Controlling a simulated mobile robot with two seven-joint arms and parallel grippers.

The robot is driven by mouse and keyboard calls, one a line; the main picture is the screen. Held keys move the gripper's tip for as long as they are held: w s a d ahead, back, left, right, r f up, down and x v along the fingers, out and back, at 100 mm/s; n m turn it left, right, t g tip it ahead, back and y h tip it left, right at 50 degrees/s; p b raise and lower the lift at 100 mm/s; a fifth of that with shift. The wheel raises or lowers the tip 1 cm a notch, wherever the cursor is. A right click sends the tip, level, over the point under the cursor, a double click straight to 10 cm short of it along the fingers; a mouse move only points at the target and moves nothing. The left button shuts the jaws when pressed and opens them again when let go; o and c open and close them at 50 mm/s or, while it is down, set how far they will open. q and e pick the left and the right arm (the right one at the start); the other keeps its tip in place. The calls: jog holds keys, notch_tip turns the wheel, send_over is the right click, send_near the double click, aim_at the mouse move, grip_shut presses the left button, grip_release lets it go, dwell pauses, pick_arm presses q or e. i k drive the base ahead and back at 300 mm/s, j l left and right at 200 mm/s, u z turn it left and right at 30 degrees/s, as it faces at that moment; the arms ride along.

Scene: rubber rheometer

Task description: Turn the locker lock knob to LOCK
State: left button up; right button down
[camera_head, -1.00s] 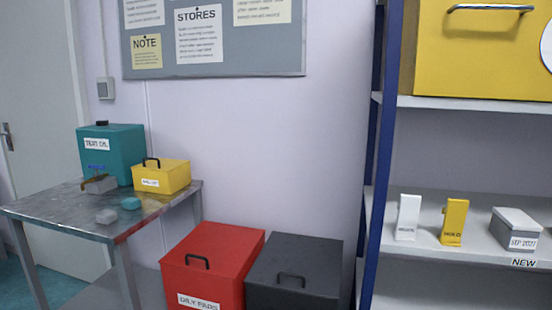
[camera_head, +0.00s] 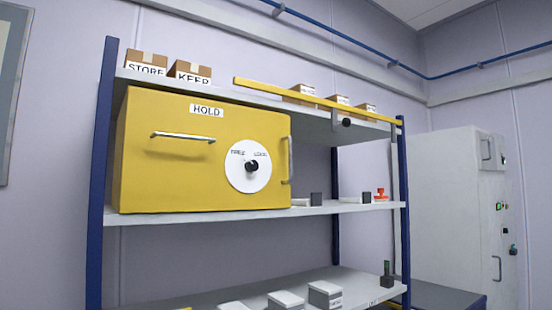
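The yellow locker (camera_head: 160,185) labelled HOLD sits on the middle shelf of a blue-posted rack. Its front has a round white dial (camera_head: 236,178) with a black lock knob (camera_head: 252,166) at the centre. The dial carries a word at upper left that looks like FREE and one at upper right that looks like LOCK. I cannot tell which word the knob points at. A horizontal handle (camera_head: 183,136) is on the left of the front and a vertical handle (camera_head: 289,160) is at its right edge. Neither of my grippers is in view.
Cardboard boxes marked STORE (camera_head: 147,64) and KEEP (camera_head: 189,71) stand on the top shelf. A yellow bar (camera_head: 300,98) runs along that shelf's front. A red-topped item (camera_head: 381,195) is right of the locker. A grey cabinet (camera_head: 450,215) stands at right.

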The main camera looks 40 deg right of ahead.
aim_at(251, 166)
jog(key=z, duration=1.1)
